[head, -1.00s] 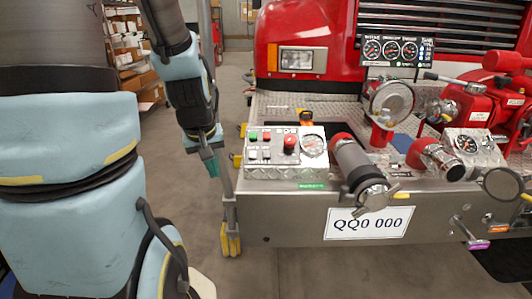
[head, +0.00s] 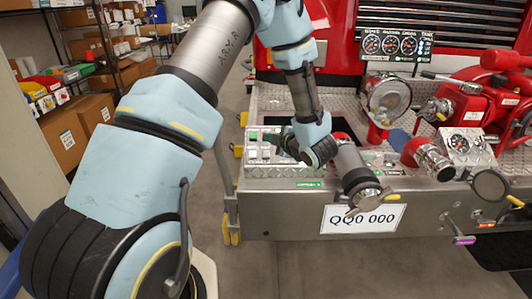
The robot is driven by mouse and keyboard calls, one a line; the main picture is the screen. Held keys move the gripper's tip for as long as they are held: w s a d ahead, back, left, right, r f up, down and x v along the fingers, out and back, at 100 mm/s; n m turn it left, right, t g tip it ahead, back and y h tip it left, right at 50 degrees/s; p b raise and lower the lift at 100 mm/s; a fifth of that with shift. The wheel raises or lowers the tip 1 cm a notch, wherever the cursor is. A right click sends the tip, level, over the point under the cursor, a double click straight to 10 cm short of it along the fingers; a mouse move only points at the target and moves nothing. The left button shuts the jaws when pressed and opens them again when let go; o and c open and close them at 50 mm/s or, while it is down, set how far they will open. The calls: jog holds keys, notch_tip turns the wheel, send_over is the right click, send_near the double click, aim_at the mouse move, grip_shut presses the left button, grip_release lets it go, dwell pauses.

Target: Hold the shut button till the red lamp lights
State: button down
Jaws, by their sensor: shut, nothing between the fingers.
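The control panel (head: 284,171) sits on the left end of the truck's bumper. A green square (head: 253,135) shows at its upper left, with two pale buttons below it, the left one (head: 252,153) and the right one (head: 265,154). Their labels are too small to read. My gripper (head: 270,138) is shut and empty, in front of the panel's upper middle, pointing left. Whether it touches the panel I cannot tell. My gripper and wrist hide the red square, the red knob and the gauge. No lit red lamp is visible.
A capped grey pipe (head: 357,178) stands just right of my wrist. Shelves with boxes (head: 88,118) stand at the left. The floor before the bumper is clear.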

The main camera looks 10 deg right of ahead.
aim_at(264, 151)
jog(key=w+f+b, duration=0.4)
jog(key=f+b, duration=0.1)
jog(key=f, duration=0.2)
jog(key=shift+w+d+f, duration=0.25)
jog(key=shift+d, duration=0.15)
dwell(2.1)
jog(key=shift+w+d+f+b, duration=0.1)
jog(key=shift+w+f+b, duration=0.1)
jog(key=shift+f+b, duration=0.3)
jog(key=shift+w+f+b, duration=0.25)
jog(key=shift+f+b, duration=0.05)
jog(key=shift+b, duration=0.15)
dwell(0.6)
jog(key=shift+r, duration=0.1)
dwell(2.7)
jog(key=shift+s+r+p, duration=0.4)
jog(key=shift+s+r, duration=0.05)
jog(key=shift+r, duration=0.25)
